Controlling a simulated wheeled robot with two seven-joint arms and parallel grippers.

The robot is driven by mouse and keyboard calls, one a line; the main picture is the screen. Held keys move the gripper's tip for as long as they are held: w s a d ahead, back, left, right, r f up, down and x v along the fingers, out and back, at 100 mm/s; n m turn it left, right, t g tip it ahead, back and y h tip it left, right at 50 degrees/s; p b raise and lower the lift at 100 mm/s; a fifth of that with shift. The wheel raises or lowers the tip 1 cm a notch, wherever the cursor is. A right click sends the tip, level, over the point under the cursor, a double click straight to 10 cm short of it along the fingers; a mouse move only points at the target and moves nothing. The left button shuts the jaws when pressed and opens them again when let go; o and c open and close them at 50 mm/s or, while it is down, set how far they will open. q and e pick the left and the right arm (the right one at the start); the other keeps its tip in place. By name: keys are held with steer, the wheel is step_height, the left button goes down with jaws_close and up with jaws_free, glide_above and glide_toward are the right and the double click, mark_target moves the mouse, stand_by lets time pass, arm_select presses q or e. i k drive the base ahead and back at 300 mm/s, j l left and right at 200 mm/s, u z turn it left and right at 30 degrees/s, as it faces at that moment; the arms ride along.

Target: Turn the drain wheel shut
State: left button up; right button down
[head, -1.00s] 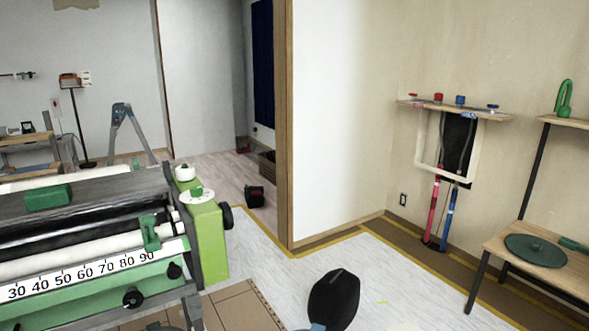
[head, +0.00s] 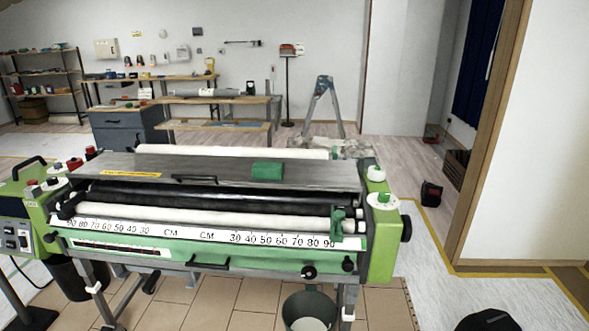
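The green wallpaper pasting machine (head: 215,258) stands in the middle of the head view, with white rollers and a centimetre scale. Small black knobs sit on its front right, one lower (head: 308,272) and one near the right corner (head: 348,265). A larger black wheel (head: 406,228) is on the side of its right green end housing (head: 380,258). I cannot tell which of these is the drain wheel, nor whether it is open or shut. A grey bucket (head: 310,308) is below the machine's right front. Neither of my grippers is in view.
A control box (head: 22,238) with switches is at the machine's left end, with a dark bin (head: 68,280) below it. A black rounded object (head: 487,322) is at the bottom right edge. Tiled floor (head: 235,295) in front is mostly clear.

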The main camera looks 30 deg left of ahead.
mark_target(311, 274)
steer(key=u, duration=1.25)
